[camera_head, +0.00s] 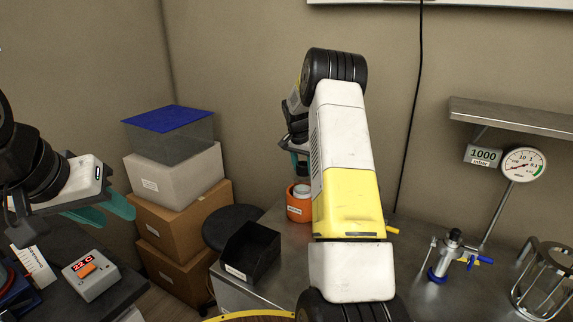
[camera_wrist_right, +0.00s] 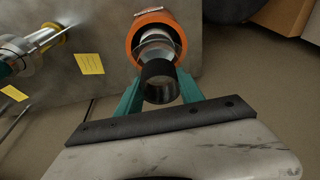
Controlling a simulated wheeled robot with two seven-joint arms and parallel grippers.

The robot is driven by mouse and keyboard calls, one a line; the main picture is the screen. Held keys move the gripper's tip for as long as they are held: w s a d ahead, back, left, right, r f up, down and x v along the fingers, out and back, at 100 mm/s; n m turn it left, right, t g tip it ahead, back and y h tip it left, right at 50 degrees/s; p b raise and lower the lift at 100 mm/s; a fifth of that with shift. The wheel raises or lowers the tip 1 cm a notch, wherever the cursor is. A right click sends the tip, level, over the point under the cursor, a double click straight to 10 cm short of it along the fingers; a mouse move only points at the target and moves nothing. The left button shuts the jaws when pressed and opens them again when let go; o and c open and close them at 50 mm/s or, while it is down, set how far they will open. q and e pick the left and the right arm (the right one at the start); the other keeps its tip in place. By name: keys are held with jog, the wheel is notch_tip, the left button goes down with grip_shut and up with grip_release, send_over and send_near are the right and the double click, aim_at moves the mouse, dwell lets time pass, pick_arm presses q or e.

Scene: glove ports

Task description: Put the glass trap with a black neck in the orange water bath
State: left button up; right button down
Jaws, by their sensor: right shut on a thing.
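The orange water bath (camera_head: 298,208) stands on the metal bench, just left of my right arm; in the right wrist view its round orange rim (camera_wrist_right: 133,30) shows. The glass trap with a black neck (camera_wrist_right: 160,75) is between the teal fingertips of my right gripper (camera_wrist_right: 158,98), which is shut on it. Its glass body lines up with the bath opening; I cannot tell how deep it sits. In the head view my right gripper (camera_head: 299,162) is just above the bath, and the trap is mostly hidden. My left gripper (camera_head: 106,210) appears open and empty at the left.
A black bin (camera_head: 247,252) stands left of the bath. A valve fitting with a blue base (camera_head: 446,256), a pressure gauge (camera_head: 523,165) and a wire-frame stand (camera_head: 545,280) are on the right. A 22 C display box (camera_head: 92,276) and stacked boxes (camera_head: 180,220) are on the left.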

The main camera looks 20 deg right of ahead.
jog(key=shift+f, duration=0.1)
jog(key=c, duration=0.7)
grip_release()
jog(key=shift+c, duration=0.2)
jog(key=s+a+r+n, duration=0.1)
jog(key=s+a+r, duration=0.2)
jog(key=r, duration=0.4)
jog(key=s+a+r+t+y, duration=0.1)
jog(key=s+a+r, duration=0.15)
jog(key=r, duration=0.35)
jog(key=s+a+r+n, duration=0.1)
jog(key=s+a+r, duration=0.1)
jog(key=s+r, duration=0.35)
jog(key=s+a+r+n+t+y, duration=0.1)
jog(key=s+a+r+n, duration=0.3)
jog(key=s, duration=0.5)
jog(key=s+a+r+n+t+y, duration=0.1)
jog(key=s+a+r, duration=0.3)
jog(key=s, duration=0.5)
jog(key=s+a+f+n+t+y, duration=0.1)
jog(key=s+a+f+n, duration=0.2)
jog(key=s, duration=0.8)
notch_tip(320, 180, down, 2)
jog(key=a, duration=0.2)
jog(key=shift+a, duration=0.3)
